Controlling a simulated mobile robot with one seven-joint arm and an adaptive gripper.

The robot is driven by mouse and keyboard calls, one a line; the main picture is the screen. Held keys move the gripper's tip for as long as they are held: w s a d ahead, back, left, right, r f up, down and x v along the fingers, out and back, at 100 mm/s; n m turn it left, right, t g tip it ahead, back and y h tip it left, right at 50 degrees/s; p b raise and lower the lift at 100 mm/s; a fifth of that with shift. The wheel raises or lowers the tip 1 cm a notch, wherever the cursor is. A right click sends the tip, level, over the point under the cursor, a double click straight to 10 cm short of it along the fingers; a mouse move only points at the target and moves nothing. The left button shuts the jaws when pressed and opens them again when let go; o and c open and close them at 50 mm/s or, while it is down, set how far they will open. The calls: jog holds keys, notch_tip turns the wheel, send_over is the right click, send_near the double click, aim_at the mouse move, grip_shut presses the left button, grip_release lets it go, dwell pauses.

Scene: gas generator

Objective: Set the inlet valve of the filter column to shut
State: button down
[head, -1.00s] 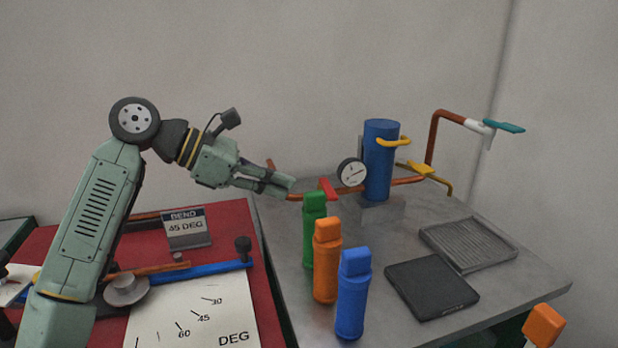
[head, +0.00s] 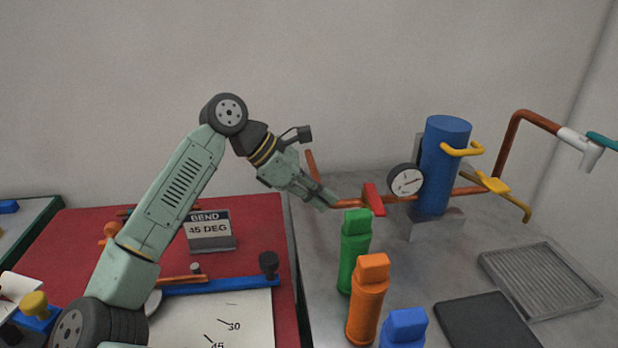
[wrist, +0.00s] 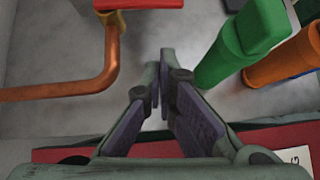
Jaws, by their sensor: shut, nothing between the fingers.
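The filter column is a blue upright cylinder (head: 440,170) on a grey base at the back of the metal table, with a round gauge (head: 406,181) at its left. A copper pipe enters from the left and carries a red valve handle (head: 374,199). The handle appears to lie across the pipe. In the wrist view, part of the red handle (wrist: 140,4) shows at the top edge, above the bent copper pipe (wrist: 112,55). My gripper (head: 331,203) is shut and empty, left of the red handle and apart from it. Its closed fingertips (wrist: 167,56) point towards the handle's side.
Green (head: 354,250), orange (head: 368,300) and blue (head: 404,328) bottles stand in front of the pipe. A yellow handle (head: 492,183) is on the pipe right of the column. A ribbed tray (head: 540,280) and dark plate (head: 487,325) lie at the right. A red bending board (head: 262,225) is left.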

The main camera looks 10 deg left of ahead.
aim_at(354, 205)
jog(key=shift+w+d+f+p, duration=0.25)
jog(key=shift+d+f+p, duration=0.2)
jog(key=shift+d, duration=0.6)
jog(key=shift+w+d+f+p, duration=0.3)
jog(key=shift+d+p, duration=0.1)
jog(key=shift+d, duration=0.6)
jog(key=shift+w+d+f+p, duration=0.2)
jog(key=shift+d+f+p, duration=0.25)
jog(key=shift+d, duration=0.6)
jog(key=shift+s+d+b, duration=0.1)
jog(key=shift+d+b, duration=0.8)
jog(key=shift+b, duration=0.3)
